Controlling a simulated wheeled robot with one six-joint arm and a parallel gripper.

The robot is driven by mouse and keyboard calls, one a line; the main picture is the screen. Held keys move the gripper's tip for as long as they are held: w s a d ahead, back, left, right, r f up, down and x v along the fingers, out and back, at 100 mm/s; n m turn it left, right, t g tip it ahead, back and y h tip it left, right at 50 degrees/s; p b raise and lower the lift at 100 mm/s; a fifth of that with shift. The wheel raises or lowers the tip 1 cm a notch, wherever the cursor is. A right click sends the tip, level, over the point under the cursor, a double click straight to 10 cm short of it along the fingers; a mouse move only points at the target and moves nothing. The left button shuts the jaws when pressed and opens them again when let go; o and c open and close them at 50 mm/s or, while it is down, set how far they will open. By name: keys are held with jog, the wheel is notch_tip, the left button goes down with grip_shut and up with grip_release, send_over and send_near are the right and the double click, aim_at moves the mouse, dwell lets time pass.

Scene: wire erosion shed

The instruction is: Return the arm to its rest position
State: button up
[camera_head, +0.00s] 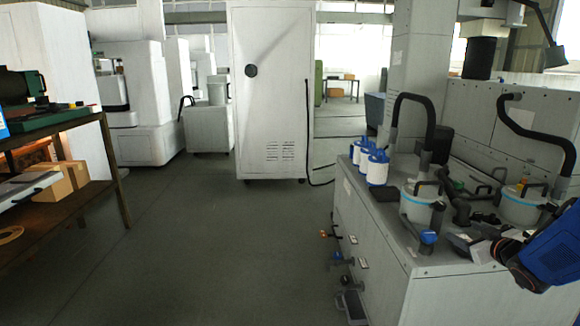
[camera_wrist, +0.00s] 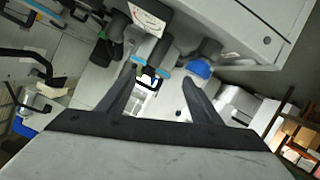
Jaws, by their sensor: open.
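My gripper (camera_head: 462,243) is at the right of the head view, at the end of my blue and black wrist. It hangs low over the front right part of the white machine top (camera_head: 395,235). In the wrist view my gripper (camera_wrist: 160,84) shows two dark fingers spread apart with nothing held between them. A blue-capped pipe fitting (camera_wrist: 199,68) lies beyond the right finger; its blue cap (camera_head: 428,237) also shows in the head view, left of my gripper. I cannot tell the exact gap between fingers and machine parts.
Two white pots with blue bands, a nearer one (camera_head: 417,205) and one by my wrist (camera_head: 522,208), stand under black hoses (camera_head: 428,120). White and blue bottles (camera_head: 377,168) stand behind. A shelf (camera_head: 75,222) is at left, a tall white cabinet (camera_head: 272,100) behind. The middle floor is clear.

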jog(key=s+a+m+g, duration=0.2)
jog(key=s+a+g, duration=0.2)
jog(key=s+a, duration=0.8)
jog(key=s+a+m+g, duration=0.1)
jog(key=s+a+g, duration=0.4)
jog(key=s+a, duration=0.7)
jog(key=s+f, duration=0.1)
jog(key=s, duration=0.6)
jog(key=shift+m+y, duration=0.4)
